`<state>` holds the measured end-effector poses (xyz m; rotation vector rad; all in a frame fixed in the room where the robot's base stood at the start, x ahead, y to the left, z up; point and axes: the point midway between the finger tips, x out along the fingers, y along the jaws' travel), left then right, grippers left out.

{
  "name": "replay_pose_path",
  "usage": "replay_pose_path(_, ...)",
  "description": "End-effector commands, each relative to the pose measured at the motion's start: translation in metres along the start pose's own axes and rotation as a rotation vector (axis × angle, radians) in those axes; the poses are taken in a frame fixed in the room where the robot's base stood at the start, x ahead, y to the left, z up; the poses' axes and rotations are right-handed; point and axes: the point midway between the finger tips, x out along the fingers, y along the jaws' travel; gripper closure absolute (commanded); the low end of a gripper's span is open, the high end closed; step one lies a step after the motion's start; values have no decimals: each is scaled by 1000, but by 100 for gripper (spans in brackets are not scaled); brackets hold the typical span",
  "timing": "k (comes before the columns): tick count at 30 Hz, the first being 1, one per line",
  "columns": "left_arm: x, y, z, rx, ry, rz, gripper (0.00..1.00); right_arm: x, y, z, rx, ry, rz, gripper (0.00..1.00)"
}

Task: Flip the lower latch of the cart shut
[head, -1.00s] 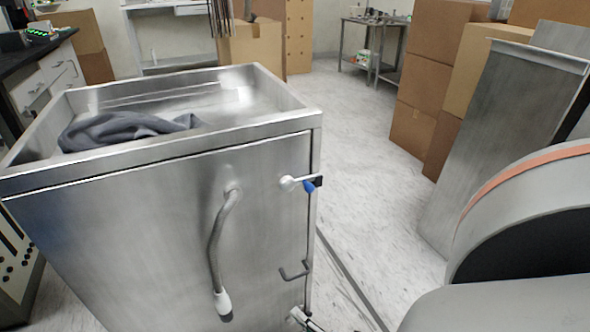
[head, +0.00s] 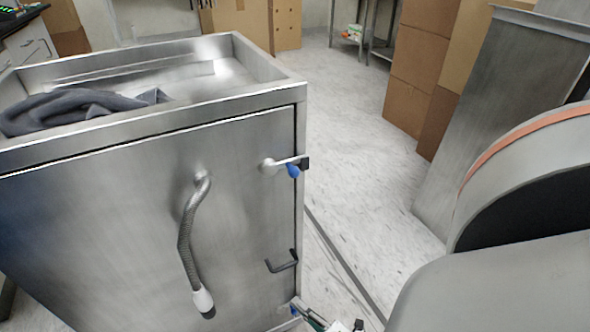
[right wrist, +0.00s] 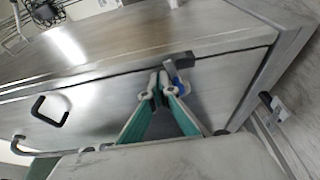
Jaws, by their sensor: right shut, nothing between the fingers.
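The steel cart (head: 130,230) has a closed front door. The lower latch, a dark bar with a blue part, shows small at the bottom of the head view (head: 294,311) and more clearly in the right wrist view (right wrist: 178,62). Its exact angle is hard to tell. My right gripper (head: 322,322) is at the bottom edge of the head view, close to this latch. In the right wrist view its green-lined fingers (right wrist: 160,84) are shut and empty, with tips right by the latch's blue part; contact is unclear. My left gripper is not in view.
The upper latch (head: 280,166), with a blue tip, lies across the door edge. A dark bracket (head: 284,263) and a curved handle (head: 190,240) stick out from the door. Grey cloth (head: 80,106) lies in the cart's top tray. Open floor (head: 355,170) lies right, before cardboard boxes (head: 418,75).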

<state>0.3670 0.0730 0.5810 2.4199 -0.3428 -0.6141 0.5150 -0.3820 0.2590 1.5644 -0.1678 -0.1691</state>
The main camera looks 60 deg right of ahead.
Motion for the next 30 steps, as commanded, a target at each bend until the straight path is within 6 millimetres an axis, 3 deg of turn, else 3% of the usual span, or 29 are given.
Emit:
replay_pose_path(12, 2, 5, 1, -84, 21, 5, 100, -1, -8, 4, 118, 0, 41, 100)
replay_pose_path(30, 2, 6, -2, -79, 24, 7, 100, 0, -5, 4, 128, 0, 47, 100)
